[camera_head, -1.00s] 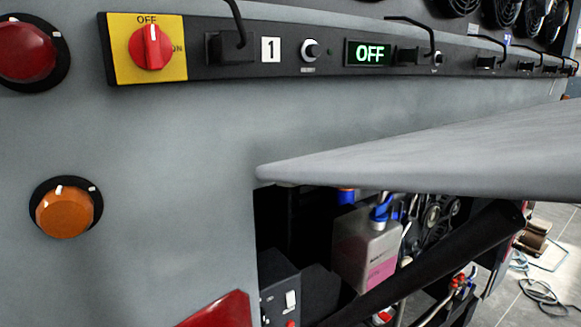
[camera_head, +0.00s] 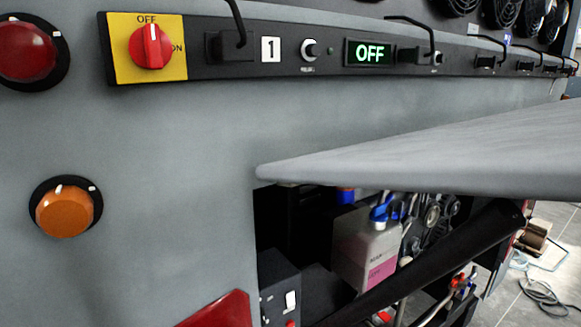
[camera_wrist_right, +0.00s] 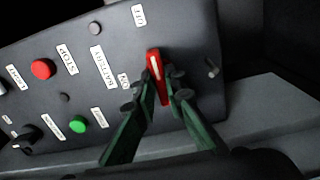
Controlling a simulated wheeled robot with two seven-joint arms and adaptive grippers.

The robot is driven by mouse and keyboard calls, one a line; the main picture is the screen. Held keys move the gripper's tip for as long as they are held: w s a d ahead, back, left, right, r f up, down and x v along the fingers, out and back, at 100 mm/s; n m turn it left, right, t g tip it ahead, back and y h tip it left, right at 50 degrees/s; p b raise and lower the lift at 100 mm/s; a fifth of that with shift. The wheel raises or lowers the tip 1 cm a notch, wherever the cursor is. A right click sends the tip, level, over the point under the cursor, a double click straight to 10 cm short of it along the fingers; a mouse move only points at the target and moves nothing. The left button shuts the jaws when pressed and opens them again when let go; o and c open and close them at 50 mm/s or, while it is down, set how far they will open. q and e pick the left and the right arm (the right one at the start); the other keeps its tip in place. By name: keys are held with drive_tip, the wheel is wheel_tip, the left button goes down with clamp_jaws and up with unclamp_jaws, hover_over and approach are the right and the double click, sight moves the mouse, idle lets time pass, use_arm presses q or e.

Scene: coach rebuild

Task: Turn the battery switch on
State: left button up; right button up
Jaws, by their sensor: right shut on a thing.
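In the right wrist view the battery switch (camera_wrist_right: 154,66) is a red handle with a white line, on a dark panel (camera_wrist_right: 205,45). Its line runs roughly up the picture, its upper end toward the OFF label (camera_wrist_right: 138,15). The ON label (camera_wrist_right: 124,81) is to its left. My right gripper (camera_wrist_right: 158,97) has its green fingers with dark tips on both sides of the handle, shut on it. The fingers and tips hide part of the handle's lower end. The head view shows neither gripper, and my left gripper is in no view.
The panel also has a red button (camera_wrist_right: 43,69) and a green button (camera_wrist_right: 77,125). In the head view a raised grey flap (camera_head: 430,160) overhangs an open compartment with a pink-and-white bottle (camera_head: 366,250). A red-yellow rotary switch (camera_head: 151,47) and a green OFF display (camera_head: 370,53) are above.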

clamp_jaws()
drive_tip(key=shift+f+n+b, duration=0.1)
drive_tip(key=shift+n+b, duration=0.45)
drive_tip(key=shift+n, duration=0.15)
drive_tip(key=n+b, duration=0.1)
drive_tip(key=n, duration=0.1)
drive_tip(key=shift+n, duration=0.3)
drive_tip(key=shift+n+b, duration=0.4)
drive_tip(key=shift+n, duration=0.6)
